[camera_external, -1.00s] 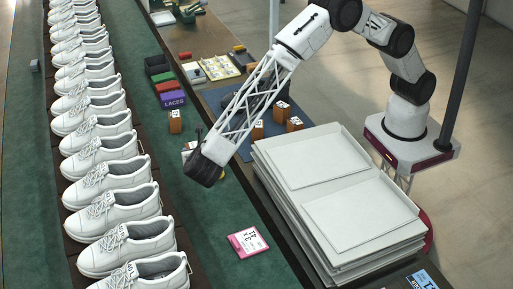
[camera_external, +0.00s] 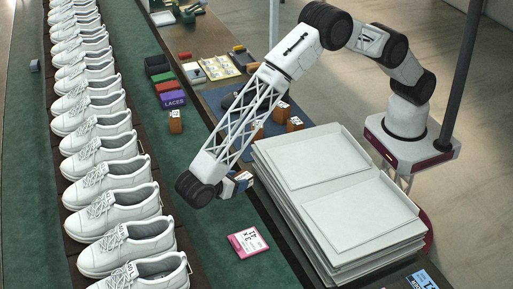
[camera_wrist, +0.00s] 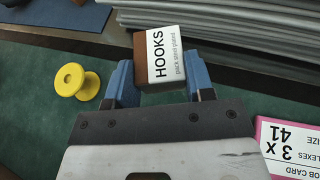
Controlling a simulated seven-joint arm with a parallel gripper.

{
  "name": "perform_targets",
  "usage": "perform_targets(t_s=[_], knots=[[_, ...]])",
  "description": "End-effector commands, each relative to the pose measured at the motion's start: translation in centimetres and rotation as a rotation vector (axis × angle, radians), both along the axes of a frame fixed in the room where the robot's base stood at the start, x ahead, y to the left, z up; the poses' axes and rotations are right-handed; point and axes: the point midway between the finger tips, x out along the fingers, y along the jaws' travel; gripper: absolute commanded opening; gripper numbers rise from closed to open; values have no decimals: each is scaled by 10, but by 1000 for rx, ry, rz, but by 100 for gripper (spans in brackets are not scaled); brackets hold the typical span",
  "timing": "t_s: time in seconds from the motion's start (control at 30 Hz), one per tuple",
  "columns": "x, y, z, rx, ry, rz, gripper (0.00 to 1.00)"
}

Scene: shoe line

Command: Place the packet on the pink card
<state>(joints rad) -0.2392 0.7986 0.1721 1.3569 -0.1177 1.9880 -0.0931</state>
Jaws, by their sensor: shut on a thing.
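A small brown packet with a white label reading HOOKS (camera_wrist: 165,58) sits between the two blue fingers of my gripper (camera_wrist: 158,80), which are shut on it. In the external view my gripper (camera_external: 238,184) shows beside the left edge of the tray stack, above the green surface. The packet's end (camera_external: 243,178) is partly visible there. The pink card (camera_external: 248,242) lies flat, below the gripper in the picture, with a white printed face and nothing on it. In the wrist view the card (camera_wrist: 292,145) shows at the lower right, apart from the packet.
A stack of white trays (camera_external: 405,222) stands right of the card. A yellow spool (camera_wrist: 77,82) lies left of the gripper in the wrist view. A row of white shoes (camera_external: 127,238) runs along the left. Another brown block (camera_external: 175,123) stands farther back.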

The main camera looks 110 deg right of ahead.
Motion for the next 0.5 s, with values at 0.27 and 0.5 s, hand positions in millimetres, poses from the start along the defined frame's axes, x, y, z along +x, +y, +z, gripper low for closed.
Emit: perform_targets(t_s=[0.27, 0.5], knots=[[-11, 29, 1, 1, 0, -274, 23], [-17, 55, 6, 1, 1, -524, 23]])
